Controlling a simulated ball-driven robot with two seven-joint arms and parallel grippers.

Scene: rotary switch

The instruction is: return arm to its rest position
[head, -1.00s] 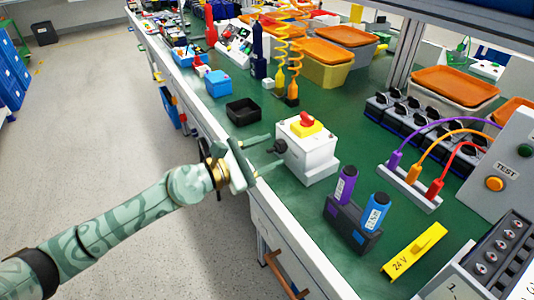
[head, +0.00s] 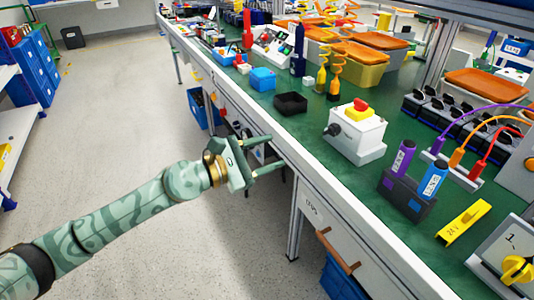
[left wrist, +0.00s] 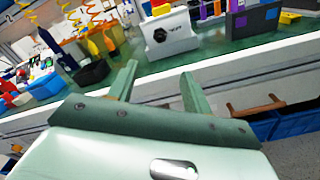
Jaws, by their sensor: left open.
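My left gripper (head: 268,156) is open and empty. In the head view it hangs off the front edge of the workbench, over the floor side, apart from everything on the bench. A white switch box (head: 357,135) with a red button on a yellow top and a dark rotary knob (head: 333,130) on its left face stands on the green bench top, to the right of the gripper. In the left wrist view the switch box (left wrist: 172,40) shows beyond the two open fingers (left wrist: 158,80), with its dark knob facing me. My right gripper is not in view.
The green workbench (head: 300,128) has a white front edge. A black tray (head: 291,103), a blue box (head: 262,79) and a holder with purple and blue cylinders (head: 408,195) stand on it. A yellow 24 V block (head: 464,222) lies at the right. The floor (head: 110,120) at left is clear.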

